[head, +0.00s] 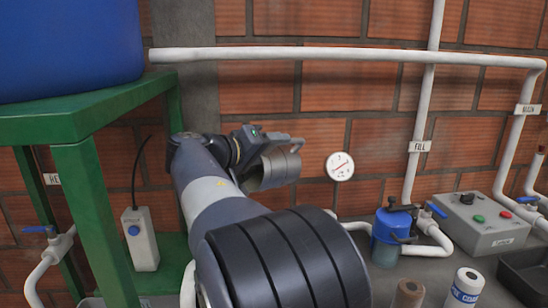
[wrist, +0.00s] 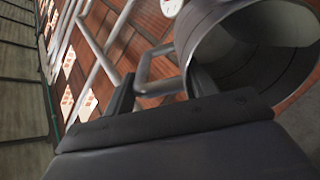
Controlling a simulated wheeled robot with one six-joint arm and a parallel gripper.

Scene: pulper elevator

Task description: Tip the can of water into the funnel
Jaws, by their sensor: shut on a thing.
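A grey metal can (head: 279,170) hangs in the air in front of the brick wall, left of the dial gauge. My gripper (head: 262,143) is shut on the can's handle. In the wrist view the can (wrist: 225,50) fills the upper right, its round open mouth in sight. The squared handle (wrist: 145,75) runs between the fingers of my gripper (wrist: 160,88). The can looks tilted in the head view; I cannot tell how much water is in it. No funnel can be made out; my arm covers the middle of the bench.
A green stand (head: 90,210) with a blue tank (head: 70,45) is at the left. White pipes (head: 340,54) cross the wall beside a gauge (head: 340,166). A blue-topped unit (head: 391,226), a control box (head: 482,222) and a white can (head: 465,287) stand at the right.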

